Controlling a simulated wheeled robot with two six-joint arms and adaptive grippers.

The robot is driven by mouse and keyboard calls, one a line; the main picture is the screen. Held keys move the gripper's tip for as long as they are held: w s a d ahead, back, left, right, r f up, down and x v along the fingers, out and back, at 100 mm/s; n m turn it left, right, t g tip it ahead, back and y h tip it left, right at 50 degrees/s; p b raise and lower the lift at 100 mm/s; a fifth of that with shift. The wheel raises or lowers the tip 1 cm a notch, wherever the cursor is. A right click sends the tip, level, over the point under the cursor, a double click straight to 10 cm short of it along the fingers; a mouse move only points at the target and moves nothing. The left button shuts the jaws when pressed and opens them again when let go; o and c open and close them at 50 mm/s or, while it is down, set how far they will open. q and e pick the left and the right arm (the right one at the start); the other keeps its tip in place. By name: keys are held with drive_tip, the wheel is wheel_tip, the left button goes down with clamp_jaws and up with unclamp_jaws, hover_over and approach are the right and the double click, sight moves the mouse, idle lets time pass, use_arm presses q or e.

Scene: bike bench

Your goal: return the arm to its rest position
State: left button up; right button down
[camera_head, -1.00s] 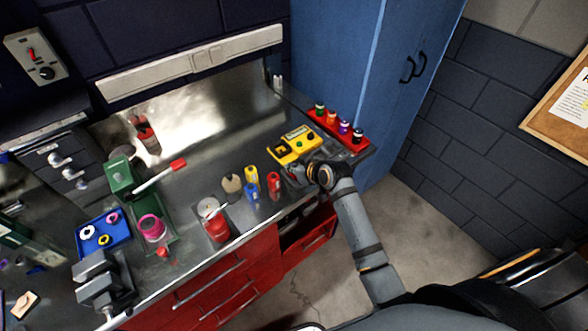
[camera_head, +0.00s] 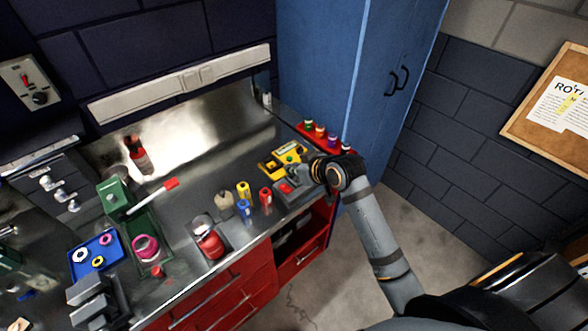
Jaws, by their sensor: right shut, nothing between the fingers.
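My right arm comes in from the lower right and reaches over the right end of the workbench (camera_head: 180,208). My right gripper (camera_head: 299,176) is shut and empty. It is above or just behind a grey device with a red part (camera_head: 290,190), and the forearm's dark joint hides part of that area. A yellow device (camera_head: 281,159) sits just left of and behind the gripper. I cannot tell the exact height of the fingers above the bench. My left gripper is not in view.
A red rack with several colored bottles (camera_head: 327,137) stands behind the gripper. Small yellow, blue and red containers stand left of it. A blue cabinet (camera_head: 325,60) stands behind. The floor to the right (camera_head: 420,235) is clear.

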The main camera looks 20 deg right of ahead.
drive_tip(key=shift+s+d+r, duration=0.1)
drive_tip(key=shift+s+r, duration=0.45)
drive_tip(key=shift+r, duration=0.15)
